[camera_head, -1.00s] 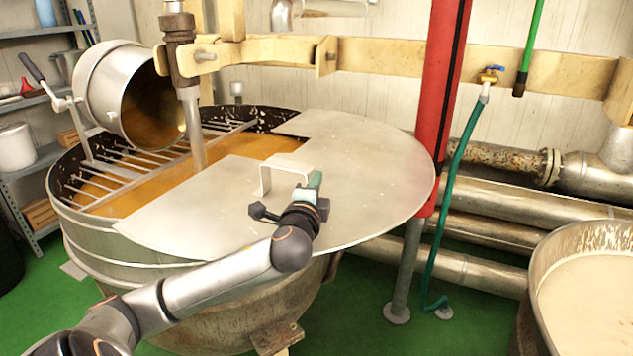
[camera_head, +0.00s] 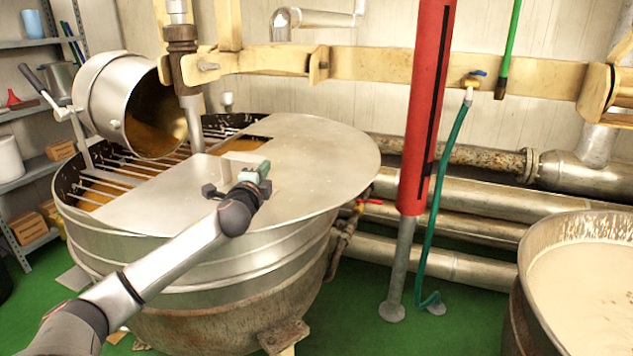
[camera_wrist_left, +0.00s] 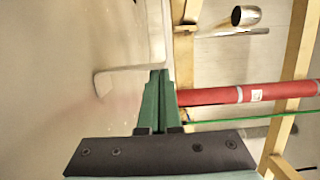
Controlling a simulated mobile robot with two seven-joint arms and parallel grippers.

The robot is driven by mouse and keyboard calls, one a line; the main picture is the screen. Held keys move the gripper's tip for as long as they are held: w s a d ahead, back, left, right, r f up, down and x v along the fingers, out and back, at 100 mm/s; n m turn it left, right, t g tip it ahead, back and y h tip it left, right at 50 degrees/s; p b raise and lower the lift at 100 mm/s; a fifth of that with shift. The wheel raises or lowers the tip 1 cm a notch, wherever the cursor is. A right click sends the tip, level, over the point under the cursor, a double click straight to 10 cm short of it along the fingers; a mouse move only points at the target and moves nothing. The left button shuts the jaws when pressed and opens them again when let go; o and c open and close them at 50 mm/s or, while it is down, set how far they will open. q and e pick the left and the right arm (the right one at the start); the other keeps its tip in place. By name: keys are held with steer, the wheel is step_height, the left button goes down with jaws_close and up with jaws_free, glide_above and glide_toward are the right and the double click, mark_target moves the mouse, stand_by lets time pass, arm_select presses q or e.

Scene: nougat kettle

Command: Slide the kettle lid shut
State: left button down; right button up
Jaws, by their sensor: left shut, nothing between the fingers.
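The kettle (camera_head: 200,290) is a large round metal vessel with a grate and orange-brown contents showing at its left and back. Its flat grey lid (camera_head: 325,160) covers the front and right of the opening and overhangs the right rim. My left gripper (camera_head: 258,172) is over the lid, shut and empty. In the left wrist view its closed green fingers (camera_wrist_left: 160,82) are right by the pale lid handle (camera_wrist_left: 130,76); I cannot tell whether they touch it. My right gripper is not in view.
A tilted metal drum (camera_head: 105,90) and a vertical mixer shaft (camera_head: 190,100) stand over the kettle's open left part. A red column (camera_head: 425,110) and green hose (camera_head: 447,180) are to the right. A vat of cream-coloured mass (camera_head: 590,260) stands at the far right.

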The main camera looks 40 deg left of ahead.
arm_select(q)
glide_above(229, 188)
steer(key=shift+s, duration=0.1)
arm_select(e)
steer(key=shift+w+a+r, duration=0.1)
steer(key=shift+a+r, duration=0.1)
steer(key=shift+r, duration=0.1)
arm_select(q)
steer(key=shift+p, duration=0.3)
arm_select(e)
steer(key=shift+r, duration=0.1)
